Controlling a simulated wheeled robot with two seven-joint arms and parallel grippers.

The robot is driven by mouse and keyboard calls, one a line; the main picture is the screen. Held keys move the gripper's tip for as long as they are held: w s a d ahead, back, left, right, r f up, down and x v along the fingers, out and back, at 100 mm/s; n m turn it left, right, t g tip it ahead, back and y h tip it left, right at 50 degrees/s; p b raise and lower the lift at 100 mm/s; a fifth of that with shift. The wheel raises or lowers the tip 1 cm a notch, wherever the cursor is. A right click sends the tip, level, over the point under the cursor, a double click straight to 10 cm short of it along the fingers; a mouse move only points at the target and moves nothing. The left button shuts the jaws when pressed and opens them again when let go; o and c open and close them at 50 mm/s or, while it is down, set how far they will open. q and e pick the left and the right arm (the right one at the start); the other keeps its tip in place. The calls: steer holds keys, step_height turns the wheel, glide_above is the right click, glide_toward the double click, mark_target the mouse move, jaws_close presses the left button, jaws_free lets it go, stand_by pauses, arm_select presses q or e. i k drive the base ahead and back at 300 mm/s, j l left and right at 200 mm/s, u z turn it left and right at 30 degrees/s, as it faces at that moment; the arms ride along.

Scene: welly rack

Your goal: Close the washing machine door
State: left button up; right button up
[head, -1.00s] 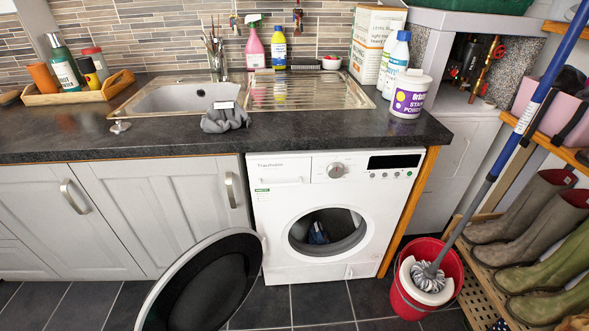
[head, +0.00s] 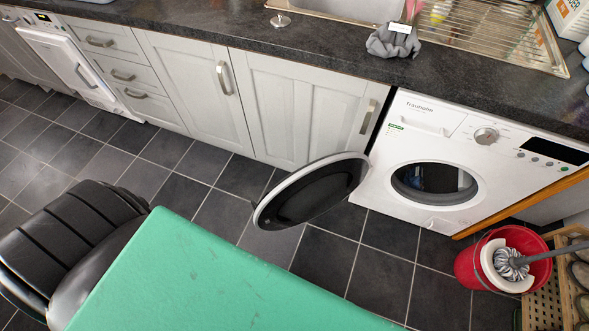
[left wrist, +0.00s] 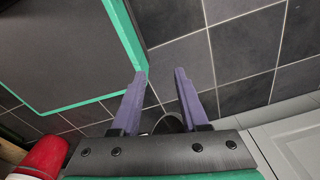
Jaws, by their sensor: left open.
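The white washing machine (head: 405,205) stands under the worktop at the right of the head view. Its round door (head: 315,192), dark with a pale rim, hangs wide open to the left of the opening (head: 435,183), in front of the cupboards. My left gripper (left wrist: 160,75) shows in the left wrist view with its two purple fingers apart and nothing held, above dark floor tiles. A small dark rounded shape shows low between the fingers; I cannot tell what it is. The head view shows neither gripper's fingers. My right gripper is out of view.
A red mop bucket (head: 478,268) stands on the floor right of the machine, beside a wooden rack (head: 543,308). Grey-white cupboards (head: 290,110) line the wall. A grey cloth (head: 392,42) lies on the dark worktop (head: 330,50). Tiled floor is clear left of the door.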

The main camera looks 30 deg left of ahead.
mark_target(314, 189)
steer(key=j+z, duration=0.2)
steer(key=j, duration=0.25)
steer(key=j+z, duration=0.2)
steer(key=j, duration=0.25)
steer(key=j+z, duration=0.15)
steer(key=j, duration=0.3)
steer(key=k+j+z, duration=0.2)
steer(key=j, duration=0.25)
steer(key=j+z, duration=0.2)
steer(key=j, duration=0.25)
steer(key=k+j+z, duration=0.2)
steer(key=j, duration=0.2)
steer(key=z, duration=0.25)
steer(key=i+l+z, duration=0.15)
